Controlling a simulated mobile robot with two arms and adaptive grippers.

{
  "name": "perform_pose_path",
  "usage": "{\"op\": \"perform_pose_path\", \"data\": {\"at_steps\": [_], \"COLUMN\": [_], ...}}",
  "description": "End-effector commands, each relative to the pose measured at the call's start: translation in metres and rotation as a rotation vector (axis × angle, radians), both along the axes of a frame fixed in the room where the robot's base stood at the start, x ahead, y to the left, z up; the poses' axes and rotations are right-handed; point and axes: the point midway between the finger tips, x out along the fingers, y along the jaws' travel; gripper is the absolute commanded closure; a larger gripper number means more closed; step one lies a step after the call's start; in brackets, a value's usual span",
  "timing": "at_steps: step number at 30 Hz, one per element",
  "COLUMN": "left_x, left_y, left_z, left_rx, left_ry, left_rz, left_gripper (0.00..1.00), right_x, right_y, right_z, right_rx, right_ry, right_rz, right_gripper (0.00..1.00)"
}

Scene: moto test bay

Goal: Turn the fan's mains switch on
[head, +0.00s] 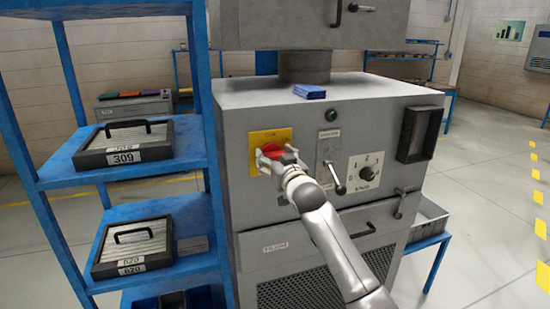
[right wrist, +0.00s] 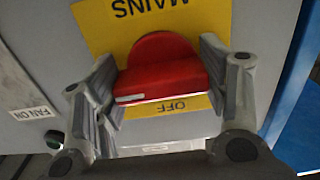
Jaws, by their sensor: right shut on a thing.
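The mains switch is a red rotary handle (head: 273,151) on a yellow plate (head: 257,138) at the upper left of the grey cabinet's front. In the right wrist view the red handle (right wrist: 160,72) is large, with a white mark at its left end. The yellow plate (right wrist: 190,20) reads MAINS and OFF, upside down in this view. My right gripper (head: 271,157) is at the switch, its fingers shut on both sides of the red handle. Its fingertips partly hide the plate. My left gripper is not in view.
The grey cabinet (head: 300,195) also bears a lever (head: 337,181), a black dial (head: 366,172), a gauge (head: 416,133) and a dark lamp (head: 331,115). A blue object (head: 309,91) lies on top. A blue shelf (head: 125,173) with cases stands close on the left. Floor at right is clear.

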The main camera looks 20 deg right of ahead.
Motion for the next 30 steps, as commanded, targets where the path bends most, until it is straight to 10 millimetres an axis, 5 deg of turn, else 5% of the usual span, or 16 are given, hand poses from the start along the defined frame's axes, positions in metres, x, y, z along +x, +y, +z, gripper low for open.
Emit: {"op": "perform_pose_path", "data": {"at_steps": [17,18,22,30], "left_x": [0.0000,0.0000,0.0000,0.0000], "left_y": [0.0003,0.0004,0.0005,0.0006], "left_z": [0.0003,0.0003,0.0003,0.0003], "left_rx": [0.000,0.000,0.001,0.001], "left_ry": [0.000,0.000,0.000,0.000], "left_rz": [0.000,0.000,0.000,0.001], "left_gripper": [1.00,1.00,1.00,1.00], "right_x": [0.0000,0.0000,0.0000,0.0000], "right_y": [0.0000,0.0001,0.0001,0.0000], "right_z": [0.0008,0.0009,0.0008,0.0005], "right_rx": [0.036,0.036,0.034,0.032], "right_ry": [0.000,0.000,0.000,0.000], "right_rz": [0.000,0.001,0.000,0.000], "right_gripper": [0.57,0.29,0.13,0.12]}}
